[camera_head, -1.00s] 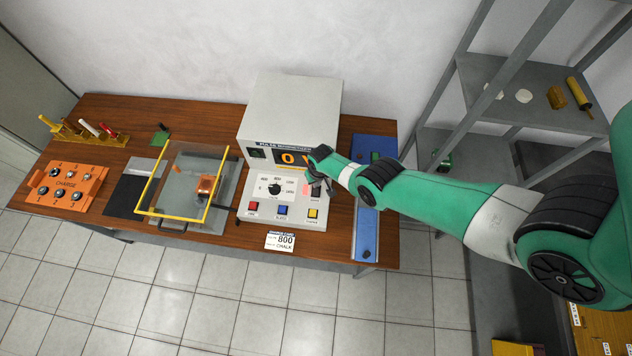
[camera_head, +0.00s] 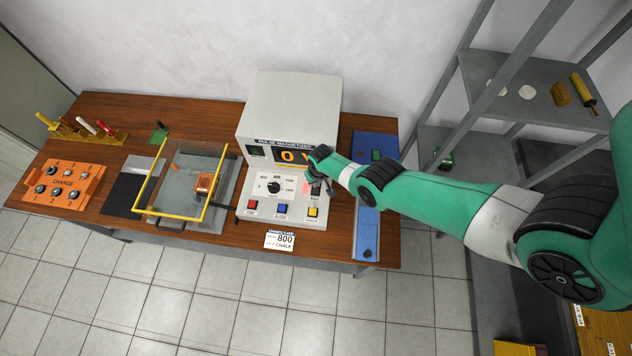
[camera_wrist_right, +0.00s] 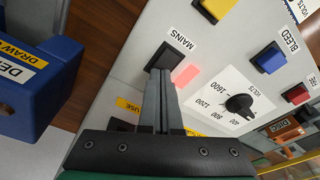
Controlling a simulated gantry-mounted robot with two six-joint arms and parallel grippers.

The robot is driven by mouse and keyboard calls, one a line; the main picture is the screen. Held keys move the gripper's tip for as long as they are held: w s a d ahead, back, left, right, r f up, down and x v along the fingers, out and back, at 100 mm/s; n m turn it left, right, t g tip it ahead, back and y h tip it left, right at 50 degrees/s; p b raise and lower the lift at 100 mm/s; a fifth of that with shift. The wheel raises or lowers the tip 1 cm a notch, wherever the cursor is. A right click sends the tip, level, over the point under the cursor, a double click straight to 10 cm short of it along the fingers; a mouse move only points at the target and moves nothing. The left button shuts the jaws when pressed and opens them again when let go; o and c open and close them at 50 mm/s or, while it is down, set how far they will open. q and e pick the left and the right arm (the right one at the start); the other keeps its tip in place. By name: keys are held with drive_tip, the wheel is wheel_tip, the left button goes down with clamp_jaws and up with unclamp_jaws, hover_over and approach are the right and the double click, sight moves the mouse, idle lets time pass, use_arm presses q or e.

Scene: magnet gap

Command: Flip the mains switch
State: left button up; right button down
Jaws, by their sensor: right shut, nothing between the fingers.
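The mains switch (camera_wrist_right: 163,59) is a dark rocker beside the MAINS label on the sloping panel of the magnetizer console (camera_head: 292,101). My right gripper (camera_wrist_right: 160,76) is shut and empty, with its fingertips at the switch and covering part of it. I cannot tell whether they touch it or which way the rocker is tipped. A pinkish-red lamp (camera_wrist_right: 186,74) glows next to the fingers. In the head view the right gripper (camera_head: 326,190) is over the right side of the panel and hides the switch. My left gripper is not in view.
The panel also has a black dial (camera_head: 274,188) and red (camera_head: 252,205), blue (camera_head: 282,209) and yellow (camera_head: 313,212) buttons. A clear guard with a yellow frame (camera_head: 181,217) and an orange charge box (camera_head: 63,186) stand left. A blue strip (camera_head: 367,224) lies right of the console.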

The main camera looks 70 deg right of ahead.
drive_tip(key=shift+f, duration=0.15)
wheel_tip(320, 180, up, 7)
drive_tip(key=p, duration=0.6)
drive_tip(key=shift+p, duration=0.4)
